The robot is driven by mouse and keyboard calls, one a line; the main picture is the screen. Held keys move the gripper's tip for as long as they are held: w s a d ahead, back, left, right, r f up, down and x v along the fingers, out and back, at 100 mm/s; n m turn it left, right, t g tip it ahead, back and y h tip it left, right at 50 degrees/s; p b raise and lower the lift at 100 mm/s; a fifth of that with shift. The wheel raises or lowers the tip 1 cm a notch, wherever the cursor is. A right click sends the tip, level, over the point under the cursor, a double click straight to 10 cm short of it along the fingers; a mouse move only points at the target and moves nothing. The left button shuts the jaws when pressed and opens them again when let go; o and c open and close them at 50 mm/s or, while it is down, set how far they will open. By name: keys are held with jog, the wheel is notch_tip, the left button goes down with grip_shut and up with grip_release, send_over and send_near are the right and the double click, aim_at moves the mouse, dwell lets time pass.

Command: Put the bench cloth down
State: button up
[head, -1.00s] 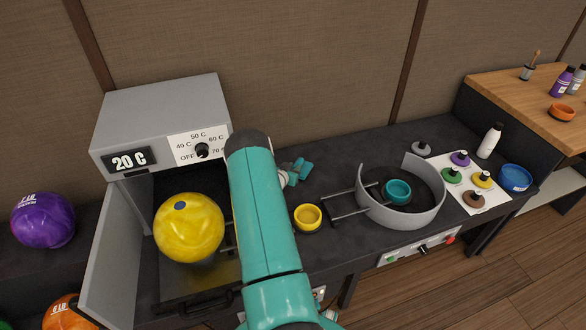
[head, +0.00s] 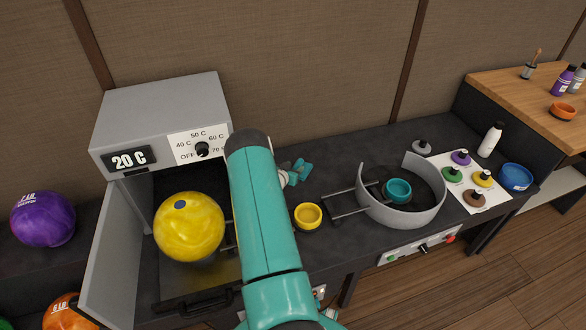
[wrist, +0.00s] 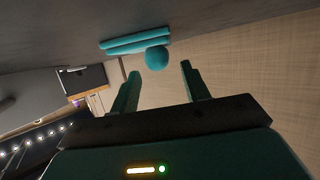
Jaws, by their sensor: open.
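The bench cloth (wrist: 125,46) appears to be the teal bundle in the wrist view, with long roll-like folds and a rounded lump. It lies against the dark bench surface, beyond my fingertips. My gripper (wrist: 160,69) is open, with its two dark teal fingers apart and a visible gap between them and the cloth. In the head view, small teal pieces (head: 299,171) show just right of my raised arm; I cannot tell cloth from gripper there. My arm hides most of the gripper in that view.
A yellow ball (head: 189,227) sits at the open grey oven (head: 160,110), left of my arm. On the dark bench are a yellow bowl (head: 307,216), a grey ring guard (head: 405,215) around a teal cup (head: 397,190), and a white bottle (head: 490,140).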

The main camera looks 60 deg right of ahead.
jog(key=v, duration=0.8)
jog(key=shift+d+r, duration=0.2)
jog(key=shift+r, duration=0.1)
dwell(0.8)
